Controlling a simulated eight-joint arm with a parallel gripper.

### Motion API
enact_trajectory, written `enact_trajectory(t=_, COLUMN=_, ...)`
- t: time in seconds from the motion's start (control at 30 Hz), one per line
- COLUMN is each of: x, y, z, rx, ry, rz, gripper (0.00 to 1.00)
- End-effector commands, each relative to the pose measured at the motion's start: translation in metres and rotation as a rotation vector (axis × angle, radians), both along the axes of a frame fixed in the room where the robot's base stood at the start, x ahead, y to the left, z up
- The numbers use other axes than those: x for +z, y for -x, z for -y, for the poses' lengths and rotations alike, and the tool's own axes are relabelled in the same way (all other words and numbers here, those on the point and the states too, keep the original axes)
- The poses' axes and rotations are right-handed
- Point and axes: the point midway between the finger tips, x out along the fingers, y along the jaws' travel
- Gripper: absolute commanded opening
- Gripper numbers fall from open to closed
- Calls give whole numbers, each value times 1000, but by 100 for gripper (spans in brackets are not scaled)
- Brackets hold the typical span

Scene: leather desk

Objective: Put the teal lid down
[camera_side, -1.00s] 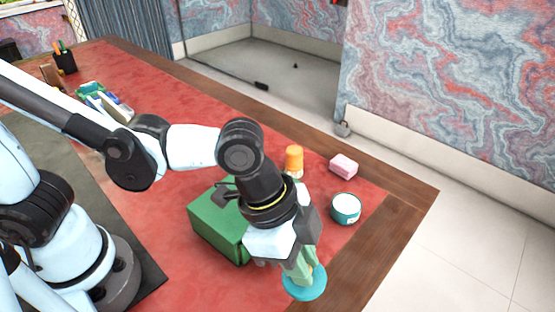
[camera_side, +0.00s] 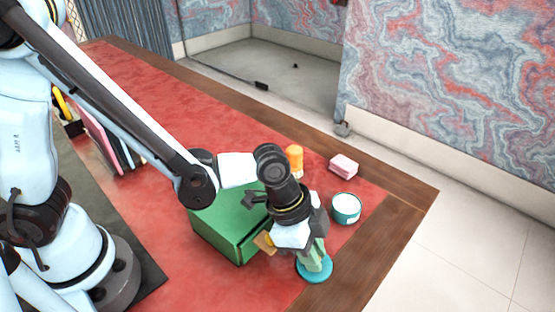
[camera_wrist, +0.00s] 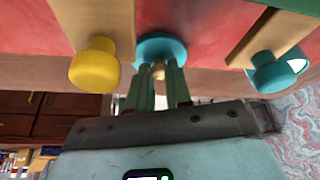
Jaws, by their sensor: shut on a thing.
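The teal lid (camera_side: 314,271) is a round disc under my gripper (camera_side: 312,258) at the near right of the desk, by the border of red leather and wood. My gripper is shut on it from above, and it looks about flat. Whether it touches the desk or hangs just above cannot be told. In the wrist view the lid (camera_wrist: 175,46) shows beyond the green fingers of my gripper (camera_wrist: 158,75), which close on its small knob (camera_wrist: 158,70).
A teal jar with a white top (camera_side: 346,208), a pink block (camera_side: 344,165) and an orange-capped bottle (camera_side: 294,158) stand behind. A green box (camera_side: 222,230) is close on the left. The wooden desk edge (camera_side: 375,240) is near on the right.

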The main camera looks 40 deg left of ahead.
Motion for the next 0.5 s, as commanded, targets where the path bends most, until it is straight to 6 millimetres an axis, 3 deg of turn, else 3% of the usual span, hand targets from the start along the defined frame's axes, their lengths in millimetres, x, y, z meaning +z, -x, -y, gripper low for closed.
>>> enact_trajectory(t=0.4, x=-5, y=0, z=0, rx=0, ry=0, rz=0, gripper=0)
enact_trajectory(t=0.43, x=-5, y=0, z=0, rx=0, ry=0, rz=0, gripper=21)
enact_trajectory(t=0.5, x=-5, y=0, z=0, rx=0, ry=0, rz=0, gripper=32)
